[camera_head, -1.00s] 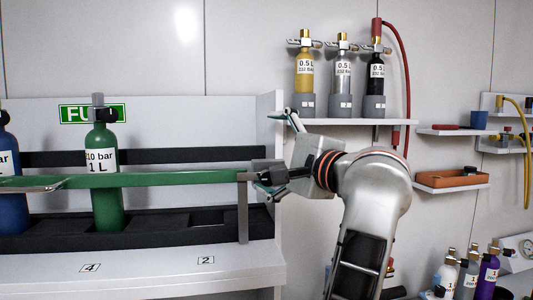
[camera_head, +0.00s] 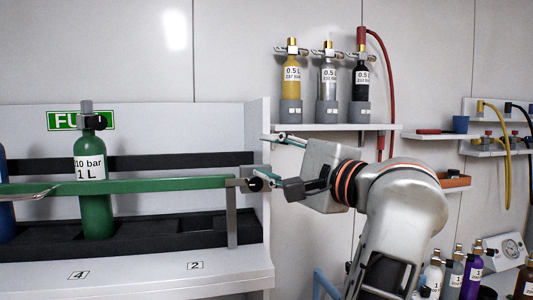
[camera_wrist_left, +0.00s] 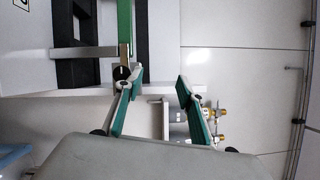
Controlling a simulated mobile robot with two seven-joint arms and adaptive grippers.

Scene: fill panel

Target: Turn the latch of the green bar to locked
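The green bar (camera_head: 130,186) runs level across the front of the rack, in front of a green bottle (camera_head: 95,200). Its right end meets a grey upright post (camera_head: 232,220). The latch, with a black knob (camera_head: 255,184), sits at that end; its exact turn is hard to tell. In the left wrist view the bar (camera_wrist_left: 124,22) comes down from the top to the latch knob (camera_wrist_left: 121,72). My left gripper (camera_head: 262,155) is open at the right of the latch. One finger is close beside the knob, contact unclear; the other is apart from it. My right gripper is not in view.
A shelf (camera_head: 340,127) with yellow, grey and black bottles stands above and behind my left gripper. A red hose (camera_head: 388,80) hangs beside it. The rack's side wall (camera_head: 257,125) is close to the fingers. More bottles stand at the lower right.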

